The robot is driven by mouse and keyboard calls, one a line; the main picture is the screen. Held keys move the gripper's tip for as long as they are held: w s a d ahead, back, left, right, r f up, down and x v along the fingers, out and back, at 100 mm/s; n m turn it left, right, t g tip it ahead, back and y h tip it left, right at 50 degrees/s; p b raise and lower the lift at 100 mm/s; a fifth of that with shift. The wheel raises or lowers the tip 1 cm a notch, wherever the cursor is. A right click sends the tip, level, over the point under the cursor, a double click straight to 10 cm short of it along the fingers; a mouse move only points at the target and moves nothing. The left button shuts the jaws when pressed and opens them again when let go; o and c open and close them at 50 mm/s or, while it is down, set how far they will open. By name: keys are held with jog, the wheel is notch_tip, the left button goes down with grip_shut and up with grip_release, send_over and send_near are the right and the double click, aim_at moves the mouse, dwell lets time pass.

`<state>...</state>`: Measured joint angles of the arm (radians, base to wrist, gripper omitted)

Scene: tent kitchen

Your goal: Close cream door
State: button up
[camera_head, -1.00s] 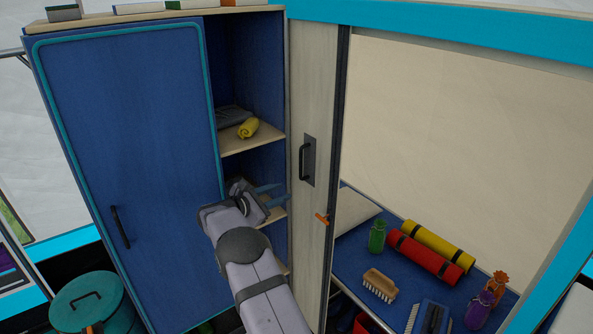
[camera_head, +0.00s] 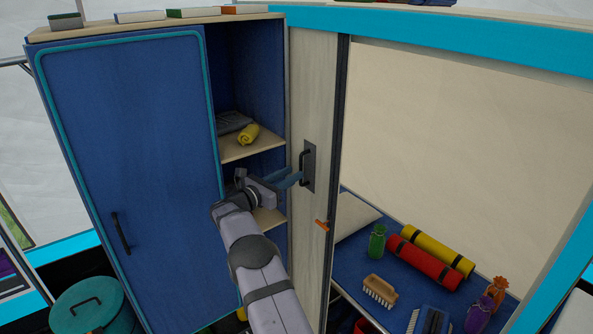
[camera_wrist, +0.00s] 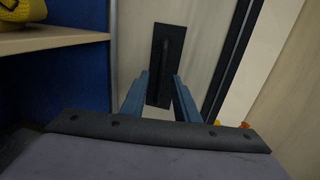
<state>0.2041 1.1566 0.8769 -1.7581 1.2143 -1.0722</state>
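The cream door (camera_head: 318,110) stands open, swung out to the right of the blue cabinet. Its black handle (camera_head: 303,166) sits on a dark plate; the handle also shows in the wrist view (camera_wrist: 166,62). My gripper (camera_head: 296,179) is in front of the open compartment, with its blue fingers pointing right toward the handle. In the wrist view my gripper (camera_wrist: 160,80) has its fingers apart, with the lower part of the handle plate seen between them. The gripper looks empty, and I cannot tell whether it touches the handle. An orange piece (camera_head: 322,225) is on the door below the handle.
The blue cabinet door (camera_head: 130,160) at left is shut. Shelves inside hold a yellow roll (camera_head: 248,134) and a grey item. Right of the cream door, a blue surface (camera_head: 358,252) holds red and yellow rolls, brushes and small bottles. A teal bin (camera_head: 85,305) stands lower left.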

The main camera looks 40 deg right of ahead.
jog(key=shift+w+d, duration=0.15)
jog(key=shift+d, duration=0.65)
jog(key=shift+w+d, duration=0.15)
jog(key=shift+d, duration=0.65)
jog(key=shift+c, duration=0.3)
grip_shut()
